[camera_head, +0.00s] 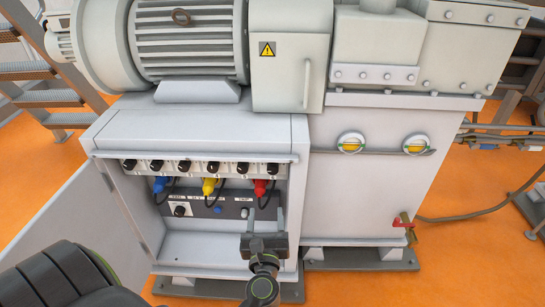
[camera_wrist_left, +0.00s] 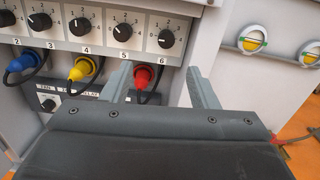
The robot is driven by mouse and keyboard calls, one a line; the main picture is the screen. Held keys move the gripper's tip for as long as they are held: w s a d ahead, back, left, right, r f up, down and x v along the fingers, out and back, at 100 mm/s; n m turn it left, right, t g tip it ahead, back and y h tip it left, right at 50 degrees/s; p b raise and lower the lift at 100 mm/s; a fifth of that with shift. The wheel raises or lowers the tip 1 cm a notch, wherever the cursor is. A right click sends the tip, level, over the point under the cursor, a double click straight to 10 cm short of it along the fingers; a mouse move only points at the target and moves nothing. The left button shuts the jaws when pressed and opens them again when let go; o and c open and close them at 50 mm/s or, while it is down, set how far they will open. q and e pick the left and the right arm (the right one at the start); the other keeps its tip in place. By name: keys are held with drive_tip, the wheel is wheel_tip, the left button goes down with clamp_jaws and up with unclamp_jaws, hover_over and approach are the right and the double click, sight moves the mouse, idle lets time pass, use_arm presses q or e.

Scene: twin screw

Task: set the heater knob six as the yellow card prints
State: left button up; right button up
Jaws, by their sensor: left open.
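Heater knob six (camera_wrist_left: 166,38) is a black round knob on a white dial plate, the last on the right of a row, with a 6 printed below it. Its pointer is too small to read surely. In the head view knob six (camera_head: 271,168) sits at the right end of the row under the cabinet lip. My left gripper (camera_head: 264,213) is open and empty, below and in front of the knob. In the left wrist view its fingers (camera_wrist_left: 158,80) stand apart below the 6 label, not touching the knob. I cannot make out a yellow card. My right gripper is out of view.
Several other knobs (camera_wrist_left: 122,24) sit left of knob six. Blue, yellow (camera_head: 208,187) and red (camera_head: 260,187) plugs with black cables hang below the row. An open door (camera_head: 95,220) stands at left.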

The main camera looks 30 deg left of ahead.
use_arm(q)
drive_tip(key=n+h, duration=0.1)
drive_tip(key=p, duration=0.2)
approach(272, 171)
drive_tip(key=x, duration=0.9)
drive_tip(key=shift+w, duration=0.2)
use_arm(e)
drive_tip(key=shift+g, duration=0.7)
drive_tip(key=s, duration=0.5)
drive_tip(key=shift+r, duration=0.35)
use_arm(q)
drive_tip(key=shift+c, duration=0.3)
drive_tip(key=c, duration=0.9)
